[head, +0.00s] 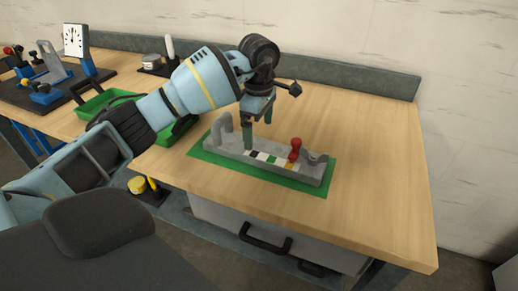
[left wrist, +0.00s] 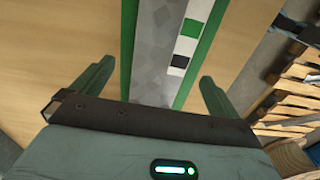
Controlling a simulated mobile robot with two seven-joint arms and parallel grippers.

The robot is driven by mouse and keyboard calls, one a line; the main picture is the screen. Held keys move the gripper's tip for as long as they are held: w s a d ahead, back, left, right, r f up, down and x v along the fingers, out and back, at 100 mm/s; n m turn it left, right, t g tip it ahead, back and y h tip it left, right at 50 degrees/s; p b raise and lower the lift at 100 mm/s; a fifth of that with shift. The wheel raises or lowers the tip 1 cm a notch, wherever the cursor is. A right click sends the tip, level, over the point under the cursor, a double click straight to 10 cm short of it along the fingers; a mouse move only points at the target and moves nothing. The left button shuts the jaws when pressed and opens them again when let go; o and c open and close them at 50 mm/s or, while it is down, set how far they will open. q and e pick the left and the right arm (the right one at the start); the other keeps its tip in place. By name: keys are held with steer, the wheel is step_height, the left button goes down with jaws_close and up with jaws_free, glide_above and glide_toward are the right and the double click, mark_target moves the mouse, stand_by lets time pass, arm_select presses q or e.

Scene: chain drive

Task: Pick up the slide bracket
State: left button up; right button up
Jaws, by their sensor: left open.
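The slide bracket appears to be the long grey piece (head: 272,168) lying on a green mat (head: 206,154) on the wooden bench. It has an upright loop at its left end, a red knob (head: 295,148) near its right end and a strip of coloured squares along it. My left gripper (head: 258,129) is open and points down over the left half of the grey piece. In the left wrist view, its fingers (left wrist: 152,80) stand apart on either side of the grey bar (left wrist: 154,50), with nothing held between them. My right gripper is out of view.
A green tray (head: 97,103) sits left of the mat, partly behind my left arm. A dark board (head: 30,98) with blue fixtures and a dial (head: 73,40) stand farther left. A grey ledge (head: 350,78) runs along the wall. The bench right of the mat is clear.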

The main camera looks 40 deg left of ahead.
mark_target(259, 147)
arm_select(q)
steer(key=shift+s+d+f+p, duration=0.1)
steer(key=shift+f+p, duration=0.05)
steer(key=shift+f, duration=1.25)
steer(key=shift+s+f+p, duration=0.1)
steer(key=shift+f+p, duration=0.05)
steer(key=shift+f, duration=1.25)
steer(key=shift+c, duration=0.4)
steer(key=shift+w+r, duration=0.1)
steer(key=c, duration=1.8)
steer(key=shift+r, duration=1.55)
steer(key=shift+c, duration=0.2)
steer(key=shift+s+r, duration=0.2)
steer(key=shift+r, duration=0.05)
steer(key=s, duration=0.5)
steer(key=s+r, duration=0.1)
steer(key=s, duration=0.4)
steer(key=s+b, duration=0.1)
steer(key=s, duration=0.4)
steer(key=shift+s+r, duration=0.15)
steer(key=shift+s, duration=0.2)
